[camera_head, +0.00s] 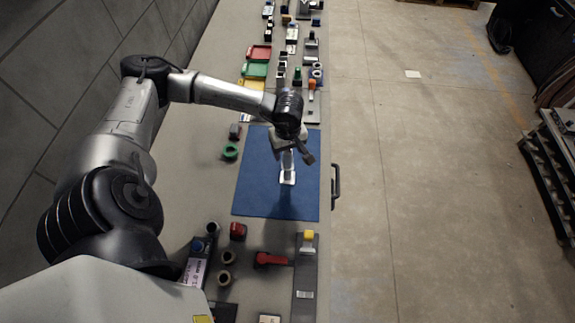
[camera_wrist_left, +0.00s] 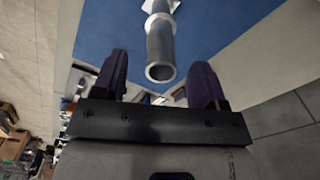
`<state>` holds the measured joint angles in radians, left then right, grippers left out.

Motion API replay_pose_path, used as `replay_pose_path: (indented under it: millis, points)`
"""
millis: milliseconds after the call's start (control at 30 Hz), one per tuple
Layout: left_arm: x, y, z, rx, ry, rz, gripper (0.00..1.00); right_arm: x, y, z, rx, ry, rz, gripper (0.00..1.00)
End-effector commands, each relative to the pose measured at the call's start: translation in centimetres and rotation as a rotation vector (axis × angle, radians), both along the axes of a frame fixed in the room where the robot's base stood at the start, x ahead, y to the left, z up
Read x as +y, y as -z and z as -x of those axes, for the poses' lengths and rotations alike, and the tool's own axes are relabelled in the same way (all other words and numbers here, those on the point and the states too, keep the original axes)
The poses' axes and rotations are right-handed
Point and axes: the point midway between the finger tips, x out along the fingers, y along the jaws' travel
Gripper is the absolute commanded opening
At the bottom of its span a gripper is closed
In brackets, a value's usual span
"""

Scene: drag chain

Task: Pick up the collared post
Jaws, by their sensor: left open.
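The collared post (camera_head: 288,169) is a pale grey upright on the blue mat (camera_head: 262,196), its upper part partly hidden by my left gripper in the head view. In the left wrist view the post (camera_wrist_left: 160,50) is a grey tube with a wider collar, a white base and a hollow near end. My left gripper (camera_head: 299,155) is over the mat, close to the top of the post. In the left wrist view its two dark fingers (camera_wrist_left: 158,78) are apart, with the tube's end showing between them; I cannot tell whether they touch it.
A green ring (camera_head: 230,152) lies left of the mat. Red and green trays (camera_head: 256,70) and many small parts fill the far bench. A red-handled part (camera_head: 270,259), a plate with a yellow knob (camera_head: 308,235) and grey rings (camera_head: 227,257) lie nearer. A dark handle (camera_head: 336,181) juts from the bench's right edge.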

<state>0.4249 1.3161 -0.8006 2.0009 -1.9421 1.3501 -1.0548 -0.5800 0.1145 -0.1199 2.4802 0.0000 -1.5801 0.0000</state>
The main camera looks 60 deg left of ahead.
Motion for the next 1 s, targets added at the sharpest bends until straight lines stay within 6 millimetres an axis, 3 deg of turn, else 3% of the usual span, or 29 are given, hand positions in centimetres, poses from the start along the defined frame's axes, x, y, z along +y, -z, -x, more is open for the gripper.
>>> replay_pose_path:
  millis: [300,667,1000]
  points:
    - [-0.1,3.9,0.1,0.002,-0.001,0.002,0.66,-0.1,-0.9,0.0,0.000,-0.003,0.004,0.88]
    - [-0.1,4.6,0.1,0.001,0.000,0.001,0.66,-0.3,-0.9,0.0,0.001,-0.006,0.010,0.88]
    - [-0.1,4.6,0.1,0.001,0.000,0.001,0.34,-0.2,-0.9,0.0,0.001,-0.004,0.006,0.88]
